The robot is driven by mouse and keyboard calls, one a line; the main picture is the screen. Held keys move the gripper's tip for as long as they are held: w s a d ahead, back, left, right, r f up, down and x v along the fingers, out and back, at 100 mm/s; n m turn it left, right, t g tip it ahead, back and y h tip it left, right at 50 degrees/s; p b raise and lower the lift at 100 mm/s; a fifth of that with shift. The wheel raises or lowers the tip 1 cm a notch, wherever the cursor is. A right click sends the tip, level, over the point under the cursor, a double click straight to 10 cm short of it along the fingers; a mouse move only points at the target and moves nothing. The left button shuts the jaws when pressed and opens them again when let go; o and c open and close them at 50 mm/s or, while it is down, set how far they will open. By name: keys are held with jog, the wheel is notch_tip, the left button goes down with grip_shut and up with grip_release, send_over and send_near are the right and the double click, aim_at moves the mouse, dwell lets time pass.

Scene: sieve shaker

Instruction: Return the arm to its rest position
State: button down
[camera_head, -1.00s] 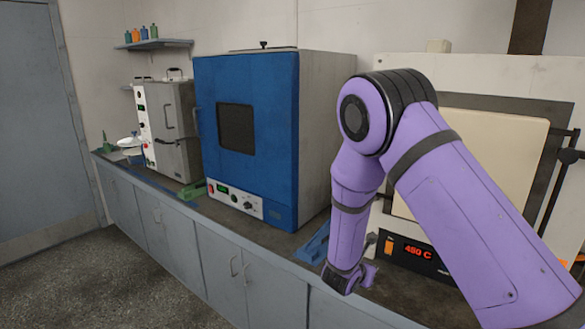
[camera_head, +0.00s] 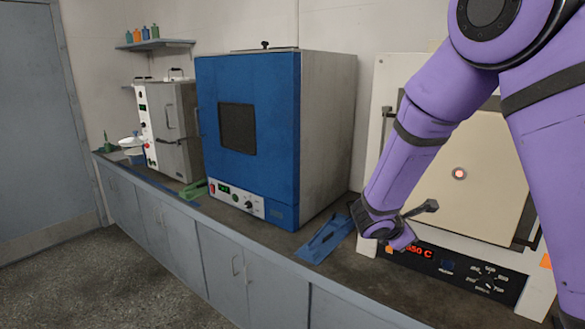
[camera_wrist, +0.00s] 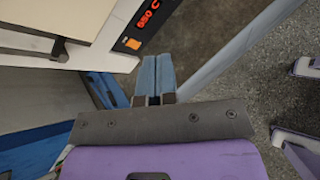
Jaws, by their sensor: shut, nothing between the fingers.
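My purple arm (camera_head: 412,140) is bent down in front of the furnace at the right of the head view. Its wrist end hangs near the furnace's lower left, over the counter's front part. In the wrist view my gripper (camera_wrist: 153,78) shows two blue-grey fingers side by side, shut, with nothing between them. In the head view the fingers are not clearly visible. The furnace (camera_head: 440,195) has its cream door shut, and my arm hides part of it.
A blue oven (camera_head: 248,135) stands left of the furnace. A blue flat object (camera_head: 322,242) lies on the counter (camera_head: 290,243) near my wrist. A white and grey appliance (camera_head: 168,128) stands farther left. The floor (camera_head: 110,270) in front of the cabinets is clear.

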jog(key=s+d+r+m+g+y, duration=0.2)
jog(key=s+d+r+m, duration=0.1)
jog(key=s+r+m, duration=0.4)
jog(key=s+d+r+m+g+y, duration=0.1)
jog(key=s+d+r+m, duration=0.3)
jog(key=s+r, duration=0.45)
jog(key=s+a+r+m+y, duration=0.1)
jog(key=s+r+m+y, duration=0.1)
jog(key=s, duration=0.3)
jog(key=s+a+r+m+t+y, duration=0.1)
jog(key=s+a+r+m+y, duration=0.1)
jog(key=s, duration=0.4)
jog(key=s+a+r+m+t+y, duration=0.1)
jog(key=s+a+m+y, duration=0.1)
jog(key=s+m, duration=0.2)
jog(key=shift+s+a+r+m, duration=0.2)
jog(key=shift+s+r+m, duration=0.15)
jog(key=shift+s, duration=0.55)
